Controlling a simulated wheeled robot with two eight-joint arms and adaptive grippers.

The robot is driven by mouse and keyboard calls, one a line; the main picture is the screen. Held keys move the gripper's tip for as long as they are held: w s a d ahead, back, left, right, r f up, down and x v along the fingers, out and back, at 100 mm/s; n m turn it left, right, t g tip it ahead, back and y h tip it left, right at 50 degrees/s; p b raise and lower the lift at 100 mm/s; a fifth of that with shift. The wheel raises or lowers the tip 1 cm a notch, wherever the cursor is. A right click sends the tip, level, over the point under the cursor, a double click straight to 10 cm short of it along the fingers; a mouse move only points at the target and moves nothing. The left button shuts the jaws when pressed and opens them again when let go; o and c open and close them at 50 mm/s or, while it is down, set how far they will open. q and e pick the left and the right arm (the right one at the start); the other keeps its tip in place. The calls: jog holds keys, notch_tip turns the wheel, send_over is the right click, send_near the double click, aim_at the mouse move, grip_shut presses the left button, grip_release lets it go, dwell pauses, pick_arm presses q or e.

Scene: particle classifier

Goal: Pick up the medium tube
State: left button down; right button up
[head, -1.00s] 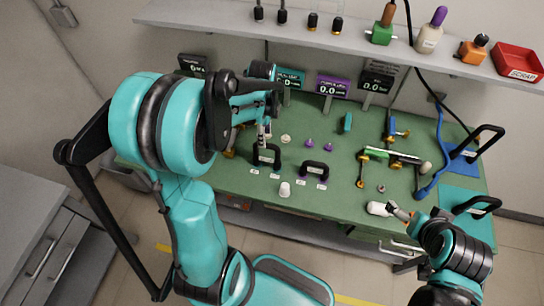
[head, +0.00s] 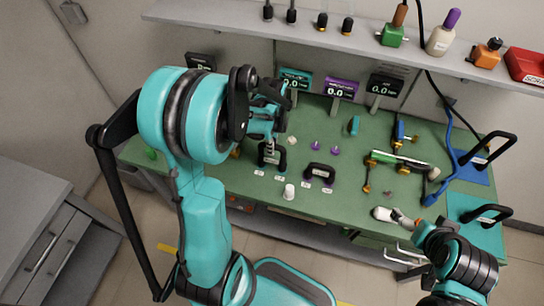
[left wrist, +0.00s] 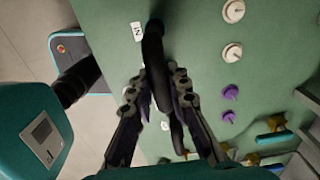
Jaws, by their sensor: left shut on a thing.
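A black curved handle (head: 271,153) with a teal part stands on the green bench; in the left wrist view it shows as a black curved bar (left wrist: 154,50). My left gripper (left wrist: 155,88) is closed around that bar, one finger on each side. In the head view my left gripper (head: 269,138) is just above the handle, partly hidden by my arm. I cannot tell which object is the medium tube. My right gripper (head: 406,217) is at the bench's front right, by a white rounded piece (head: 382,213); whether it touches or holds it is unclear.
A second black handle (head: 319,172) with purple stands just right. A white cylinder (head: 289,191) is near the front edge. Small purple pieces (head: 316,146), a row of displays (head: 341,88) and a shelf (head: 365,37) lie beyond.

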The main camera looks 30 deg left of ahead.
pick_arm(q)
jog(key=shift+r, duration=0.5)
jog(key=r, duration=0.1)
jog(key=r+p, duration=0.1)
jog(key=r, duration=0.2)
jog(key=shift+d+p, duration=0.3)
jog(key=shift+p, duration=0.1)
jog(key=d+r+p, duration=0.2)
jog(key=d+r, duration=0.4)
jog(key=d, duration=0.5)
jog(key=shift+s, duration=0.4)
jog(key=shift+r, duration=0.1)
jog(key=shift+r+p, duration=1.85)
jog(key=shift+r, duration=0.4)
